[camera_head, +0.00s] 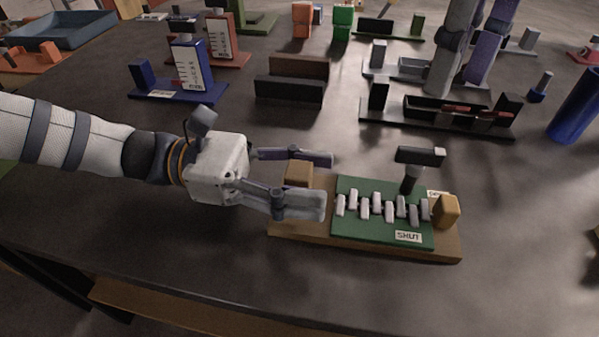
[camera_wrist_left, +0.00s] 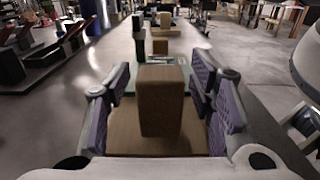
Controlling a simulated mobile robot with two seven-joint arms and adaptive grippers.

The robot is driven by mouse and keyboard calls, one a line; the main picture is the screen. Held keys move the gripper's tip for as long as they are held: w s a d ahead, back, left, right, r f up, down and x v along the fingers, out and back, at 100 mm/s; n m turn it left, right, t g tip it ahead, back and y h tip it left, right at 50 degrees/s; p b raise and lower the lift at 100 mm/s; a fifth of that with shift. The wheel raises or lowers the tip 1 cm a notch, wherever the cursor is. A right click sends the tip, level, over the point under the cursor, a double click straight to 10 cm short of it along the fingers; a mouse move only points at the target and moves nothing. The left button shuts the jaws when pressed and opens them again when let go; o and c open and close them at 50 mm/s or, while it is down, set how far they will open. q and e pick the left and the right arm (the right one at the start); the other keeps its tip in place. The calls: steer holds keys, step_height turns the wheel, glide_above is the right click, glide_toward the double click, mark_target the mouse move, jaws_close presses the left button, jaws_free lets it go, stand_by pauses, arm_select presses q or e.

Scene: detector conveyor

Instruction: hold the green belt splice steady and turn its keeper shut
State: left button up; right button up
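The green belt splice (camera_head: 350,228) lies on a wooden base (camera_head: 300,230), with a row of several pale interlocking clips. Its keeper (camera_head: 418,156) is a dark T-shaped handle on a post at the far right side. A "SHUT" label (camera_head: 408,236) is on the near edge; another label is partly hidden by the right wooden block (camera_head: 446,212). My left gripper (camera_head: 326,182) is open, its fingers either side of the left wooden block (camera_head: 298,174). The left wrist view shows that block (camera_wrist_left: 161,100) with gaps on both sides. My right gripper (camera_head: 455,84) points down beyond the splice, fingers apart and empty.
Behind the splice stand a dark fixture with red parts (camera_head: 400,112), a brown-black trough (camera_head: 290,90) and a blue stand with a scale (camera_head: 178,92). A blue cylinder (camera_head: 575,108) stands at the right.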

mark_target(422, 149)
arm_select(q)
jaws_close()
arm_select(e)
steer(key=shift+c, duration=0.5)
step_height(422, 149, down, 10)
steer(key=n, duration=0.7)
steer(key=shift+r+n, duration=0.1)
steer(key=shift+n, duration=0.2)
